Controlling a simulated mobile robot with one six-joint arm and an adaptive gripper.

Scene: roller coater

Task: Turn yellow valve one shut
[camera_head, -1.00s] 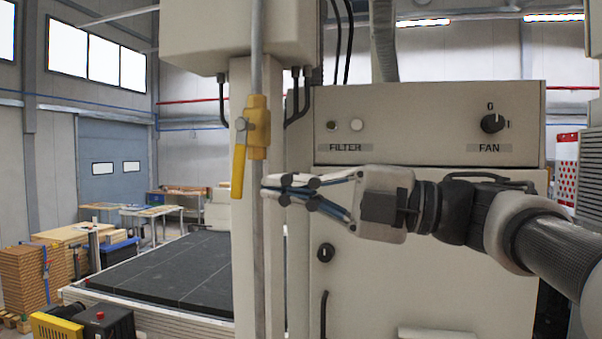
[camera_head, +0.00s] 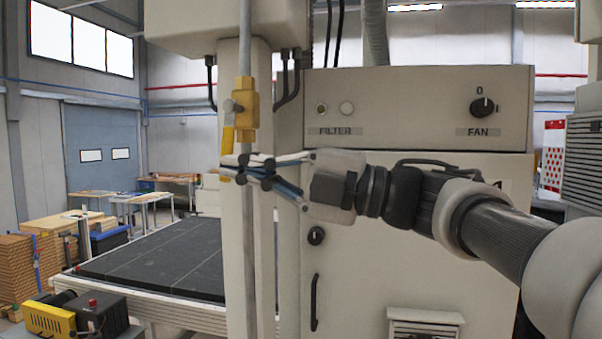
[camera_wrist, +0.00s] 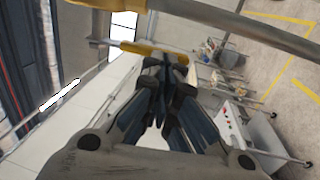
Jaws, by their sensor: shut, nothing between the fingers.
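The yellow valve (camera_head: 244,103) sits on a thin vertical grey pipe (camera_head: 246,40) in the head view. Its yellow lever (camera_head: 227,140) hangs down, beside the pipe on the left. My gripper (camera_head: 222,170) is shut and empty, its fingers reaching from the right across the pipe to the lever's lower part. The fingers hide part of the lever; a bit of its end shows below them. In the wrist view a yellow lever (camera_wrist: 140,49) lies just beyond my fingertips (camera_wrist: 168,62). I cannot tell whether they touch.
A beige control cabinet (camera_head: 420,110) with FILTER and FAN controls stands behind my arm. A beige column (camera_head: 232,220) stands behind the pipe. A dark flat-topped conveyor table (camera_head: 160,258) lies to the left. A yellow and black machine (camera_head: 60,318) is at lower left.

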